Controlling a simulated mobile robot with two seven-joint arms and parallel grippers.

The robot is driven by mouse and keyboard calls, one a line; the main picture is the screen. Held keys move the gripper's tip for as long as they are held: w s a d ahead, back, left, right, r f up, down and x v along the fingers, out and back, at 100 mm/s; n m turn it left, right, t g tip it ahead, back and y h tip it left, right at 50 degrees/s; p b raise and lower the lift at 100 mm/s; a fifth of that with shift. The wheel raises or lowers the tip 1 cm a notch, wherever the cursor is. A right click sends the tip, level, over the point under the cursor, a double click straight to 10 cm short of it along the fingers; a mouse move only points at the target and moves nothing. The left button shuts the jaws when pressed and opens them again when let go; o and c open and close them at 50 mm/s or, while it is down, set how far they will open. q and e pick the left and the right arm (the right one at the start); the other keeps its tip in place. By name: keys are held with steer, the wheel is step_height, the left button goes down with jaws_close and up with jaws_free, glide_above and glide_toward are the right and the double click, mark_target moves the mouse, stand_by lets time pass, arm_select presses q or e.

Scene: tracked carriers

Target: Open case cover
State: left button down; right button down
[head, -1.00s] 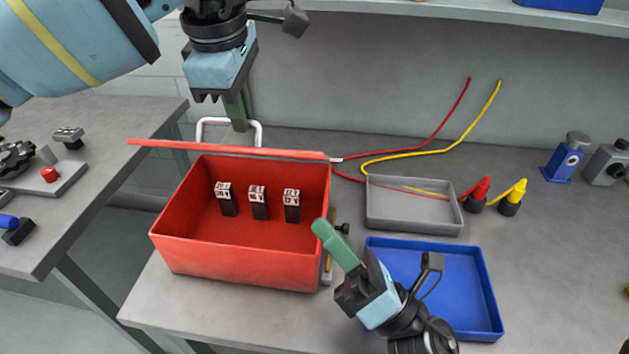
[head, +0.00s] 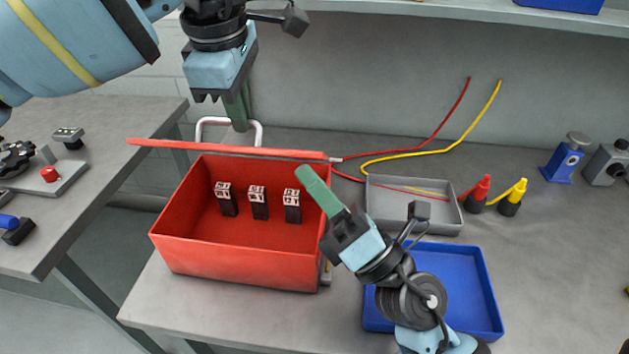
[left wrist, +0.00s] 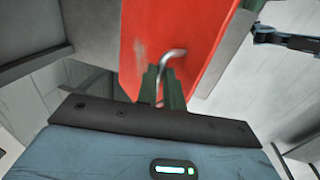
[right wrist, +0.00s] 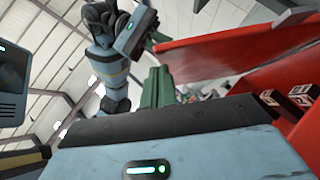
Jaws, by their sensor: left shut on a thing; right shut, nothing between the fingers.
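The red case (head: 235,262) stands open on the table, with several dark blocks with pale printed tops (head: 257,200) in a row inside. Its red cover (head: 225,149) is raised at the back edge and seen nearly edge-on; its red face fills the top of the left wrist view (left wrist: 165,45). My left gripper (head: 239,125) is shut on the cover's pale wire handle (head: 203,130), which passes between its fingers in the left wrist view (left wrist: 172,56). My right gripper (head: 305,170) is shut and empty above the case's right wall; the right wrist view shows its closed fingers (right wrist: 157,87).
A grey tray (head: 412,228) and a blue tray (head: 480,265) lie right of the case, the blue one partly under my right arm. Red (head: 481,187) and yellow (head: 517,190) probes with leads stand near the grey tray. Blue (head: 562,160) and grey fixtures stand far right.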

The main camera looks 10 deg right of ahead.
arm_select(q)
steer(key=shift+w+f, duration=0.1)
steer(key=shift+f, duration=0.4)
arm_select(e)
steer(key=shift+f, duration=0.1)
arm_select(q)
steer(key=shift+d, duration=0.15)
arm_select(e)
steer(key=shift+w+d+r, duration=0.3)
steer(key=shift+w+r, duration=0.2)
steer(key=shift+r, duration=0.1)
arm_select(q)
steer(key=c, duration=1.5)
jaws_free()
steer(key=shift+w, duration=0.15)
arm_select(e)
steer(key=shift+w, duration=0.2)
steer(key=shift+h, duration=0.3)
